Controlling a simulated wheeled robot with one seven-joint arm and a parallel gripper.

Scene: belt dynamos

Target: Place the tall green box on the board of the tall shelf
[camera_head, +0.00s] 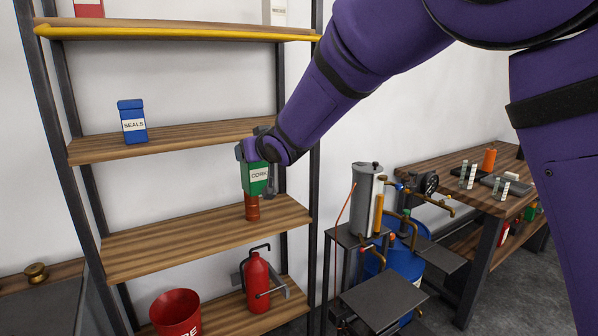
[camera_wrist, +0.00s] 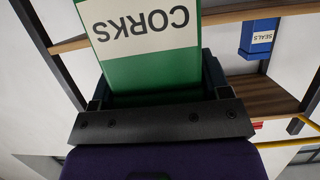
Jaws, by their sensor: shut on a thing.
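The tall green box (camera_head: 256,182) has a white label reading CORKS. My gripper (camera_head: 257,158) is shut on it, and the box looks upright in the head view. The tall shelf has dark posts and several wooden boards (camera_head: 160,245). The box hangs at the shelf's right side, between the board with the blue box and the board below. Its lower end overlaps a red-brown cylinder (camera_head: 252,210) standing on the lower board; I cannot tell whether they touch. In the wrist view the green box (camera_wrist: 150,68) fills the space between the fingers, its label upside down.
A blue SEALS box (camera_head: 132,122) stands on the board above. A yellow strip (camera_head: 180,33) edges the top board. A red extinguisher (camera_head: 257,282) and red bucket (camera_head: 176,314) are low down. The lower board's left and middle are clear. A workbench (camera_head: 455,175) stands right.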

